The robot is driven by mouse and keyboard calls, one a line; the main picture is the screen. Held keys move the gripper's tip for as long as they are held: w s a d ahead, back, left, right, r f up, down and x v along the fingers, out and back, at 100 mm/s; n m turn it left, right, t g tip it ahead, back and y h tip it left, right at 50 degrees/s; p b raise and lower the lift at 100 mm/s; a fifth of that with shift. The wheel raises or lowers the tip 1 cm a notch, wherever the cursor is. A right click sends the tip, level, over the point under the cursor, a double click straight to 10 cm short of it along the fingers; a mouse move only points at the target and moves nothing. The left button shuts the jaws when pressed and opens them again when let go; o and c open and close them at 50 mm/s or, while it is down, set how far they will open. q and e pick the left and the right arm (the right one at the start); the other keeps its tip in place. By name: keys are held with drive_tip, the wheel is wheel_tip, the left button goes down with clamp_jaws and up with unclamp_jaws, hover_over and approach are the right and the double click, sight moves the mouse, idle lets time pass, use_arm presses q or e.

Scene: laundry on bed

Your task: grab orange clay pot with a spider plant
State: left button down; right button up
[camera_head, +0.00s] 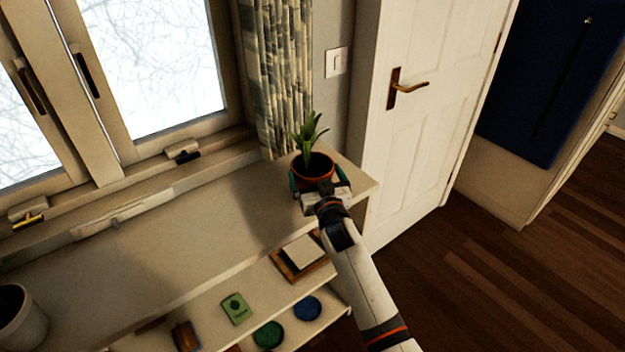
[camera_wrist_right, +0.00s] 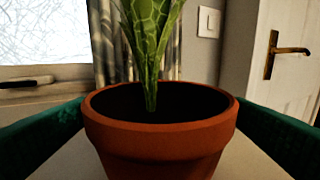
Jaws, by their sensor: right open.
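The orange clay pot (camera_head: 318,166) stands upright at the right end of the shelf top, below the curtain. A green spider plant (camera_head: 309,135) grows from it. My right gripper (camera_head: 320,184) is at the pot's near side, with its green fingers open, one on each side of the pot. In the right wrist view the pot (camera_wrist_right: 160,135) fills the middle, between the two fingers, with a gap visible on both sides. The plant (camera_wrist_right: 152,50) rises from dark soil; its top is cut off by the frame. My left gripper is not in view.
The shelf top (camera_head: 150,250) is mostly bare, with a grey pot (camera_head: 20,318) at the far left. Lower shelves hold a green book (camera_head: 236,308), green and blue round items, and a framed piece. A window and curtain (camera_head: 280,70) stand behind; a white door (camera_head: 425,130) is right.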

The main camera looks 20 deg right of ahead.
drive_tip(key=shift+w, duration=0.6)
drive_tip(key=shift+s, duration=0.1)
drive_tip(key=c, duration=1.1)
drive_tip(key=shift+r, duration=0.2)
drive_tip(key=shift+c, duration=0.3)
